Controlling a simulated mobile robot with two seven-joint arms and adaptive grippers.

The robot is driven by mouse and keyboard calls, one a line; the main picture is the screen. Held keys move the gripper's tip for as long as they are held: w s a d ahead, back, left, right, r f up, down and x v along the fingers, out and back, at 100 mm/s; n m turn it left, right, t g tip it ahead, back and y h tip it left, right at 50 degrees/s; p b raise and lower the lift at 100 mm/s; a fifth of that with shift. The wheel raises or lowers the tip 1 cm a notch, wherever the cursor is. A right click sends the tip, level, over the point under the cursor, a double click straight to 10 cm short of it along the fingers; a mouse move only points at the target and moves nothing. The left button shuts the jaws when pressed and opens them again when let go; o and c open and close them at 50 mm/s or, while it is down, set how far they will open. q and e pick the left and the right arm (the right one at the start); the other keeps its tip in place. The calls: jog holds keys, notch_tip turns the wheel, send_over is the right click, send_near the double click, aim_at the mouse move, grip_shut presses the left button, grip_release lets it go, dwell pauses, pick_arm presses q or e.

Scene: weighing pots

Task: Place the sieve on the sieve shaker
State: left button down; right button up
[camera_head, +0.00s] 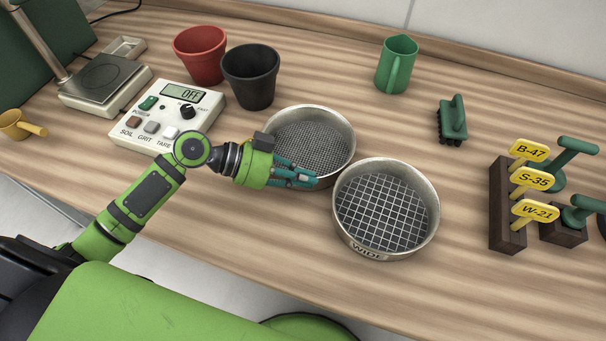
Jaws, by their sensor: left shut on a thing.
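A round metal sieve with fine mesh (312,138) stands on the wooden table, left of a second metal sieve with wide mesh (392,212), whose front is marked WIDE. My left gripper (303,179) reaches in from the left and is shut at the near rim of the fine sieve, its fingers hiding part of that rim. The two sieves sit close together. A low machine with a grey metal plate and ring mark (103,77) stands at the back left beside a post; I cannot tell whether it is the sieve shaker. My right gripper is not in view.
A white control box (168,115) with an OFF display stands behind my left arm. Red pot (200,57) and black pot (250,78) are behind the fine sieve. A green mug (397,65), green brush (453,120) and labelled wooden rack (503,205) are to the right.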

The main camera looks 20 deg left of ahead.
pick_arm(q)
jog(key=c, duration=1.8)
grip_release()
jog(key=shift+f, duration=0.15)
jog(key=o, duration=0.5)
jog(key=shift+c, duration=0.2)
